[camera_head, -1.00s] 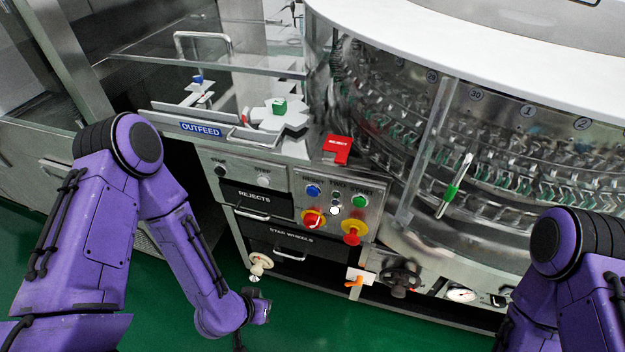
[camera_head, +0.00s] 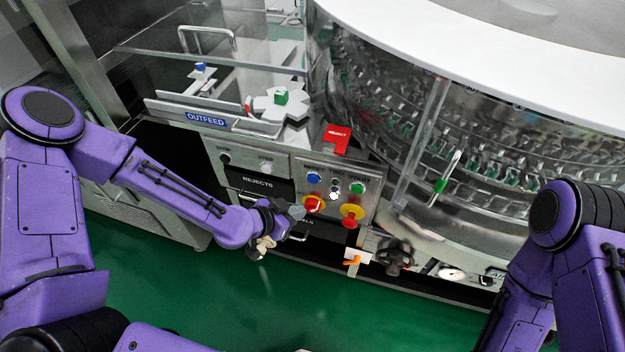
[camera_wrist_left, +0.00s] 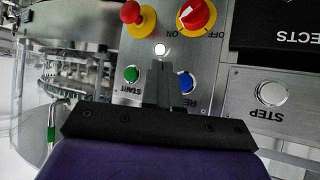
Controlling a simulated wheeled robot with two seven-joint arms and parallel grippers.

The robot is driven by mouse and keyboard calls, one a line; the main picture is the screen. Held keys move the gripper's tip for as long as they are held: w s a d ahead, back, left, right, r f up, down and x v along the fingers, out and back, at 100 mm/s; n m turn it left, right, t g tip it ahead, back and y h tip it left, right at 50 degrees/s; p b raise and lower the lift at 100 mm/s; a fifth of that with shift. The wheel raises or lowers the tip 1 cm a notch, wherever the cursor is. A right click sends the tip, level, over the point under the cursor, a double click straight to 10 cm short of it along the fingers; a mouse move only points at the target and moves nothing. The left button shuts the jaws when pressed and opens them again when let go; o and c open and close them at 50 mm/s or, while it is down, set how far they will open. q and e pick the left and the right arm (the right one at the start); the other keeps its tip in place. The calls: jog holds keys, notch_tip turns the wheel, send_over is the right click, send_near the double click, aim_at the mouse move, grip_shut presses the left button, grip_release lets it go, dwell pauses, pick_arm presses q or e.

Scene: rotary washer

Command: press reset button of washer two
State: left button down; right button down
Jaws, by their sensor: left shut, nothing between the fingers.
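The washer's control panel (camera_head: 335,190) carries a blue button (camera_head: 314,178) at its upper left, below lettering too small to read surely. In the left wrist view, which is upside down, the blue button (camera_wrist_left: 186,82) has "RE" beside it, the rest of the word hidden. My left gripper (camera_head: 297,212) is shut and empty, in front of the panel, below and left of the blue button. In the left wrist view the gripper's fingers (camera_wrist_left: 160,80) lie between the green START button (camera_wrist_left: 131,74) and the blue one. I cannot tell whether they touch the panel. My right gripper is out of view.
The panel also has a red rotary switch (camera_head: 312,203) on yellow and a red mushroom button (camera_head: 350,222). A STEP button (camera_wrist_left: 271,93) sits on the neighbouring panel. A red REJECT box (camera_head: 336,138) stands above. Drawer handles and an orange-handled valve (camera_head: 353,260) are below.

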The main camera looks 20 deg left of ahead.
aim_at(313, 179)
pick_arm(q)
jog(key=w+b, duration=0.1)
jog(key=w, duration=0.6)
jog(key=shift+w+d, duration=0.15)
jog(key=shift+w, duration=0.05)
dwell(1.8)
jog(key=shift+w+b, duration=0.35)
jog(key=shift+w, duration=0.05)
jog(key=shift+w, duration=0.4)
dwell(0.4)
dwell(0.4)
jog(key=shift+s, duration=0.85)
